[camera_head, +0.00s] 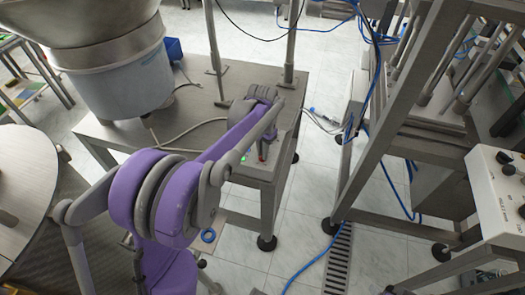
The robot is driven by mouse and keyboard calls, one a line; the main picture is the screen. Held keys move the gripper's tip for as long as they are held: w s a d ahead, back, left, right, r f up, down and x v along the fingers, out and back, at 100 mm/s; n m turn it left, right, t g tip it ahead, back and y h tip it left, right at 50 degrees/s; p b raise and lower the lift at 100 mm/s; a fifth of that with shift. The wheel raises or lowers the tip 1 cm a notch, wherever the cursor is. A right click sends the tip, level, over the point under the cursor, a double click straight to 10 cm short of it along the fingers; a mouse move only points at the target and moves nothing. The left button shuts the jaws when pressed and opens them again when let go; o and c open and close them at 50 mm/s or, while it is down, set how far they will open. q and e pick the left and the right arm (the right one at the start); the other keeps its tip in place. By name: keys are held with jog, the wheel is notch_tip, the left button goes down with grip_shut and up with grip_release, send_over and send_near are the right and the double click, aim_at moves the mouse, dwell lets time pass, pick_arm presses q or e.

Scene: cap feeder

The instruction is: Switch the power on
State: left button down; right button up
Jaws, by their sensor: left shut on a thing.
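My left arm comes in from the bottom left and reaches to the front edge of the steel table (205,95). My left gripper (263,140) is at a small control box on that edge, partly hidden by my arm. It appears shut on the power switch (262,152), a small red part there. A green light (243,159) shows on the box beside it. The switch's exact position cannot be made out. My right gripper is not in view.
A large feeder bowl (115,75) stands on the table's left. A steel frame (390,110) and a white control box with knobs (500,185) are on the right. Blue hoses (305,268) lie on the tiled floor. A round steel table (25,185) is at left.

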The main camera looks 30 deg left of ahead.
pick_arm(q)
jog(key=shift+m, duration=0.6)
jog(key=c, duration=0.9)
grip_release()
jog(key=shift+r, duration=0.1)
notch_tip(320, 180, up, 11)
jog(key=shift+f+p, duration=0.15)
jog(key=shift+p, duration=0.45)
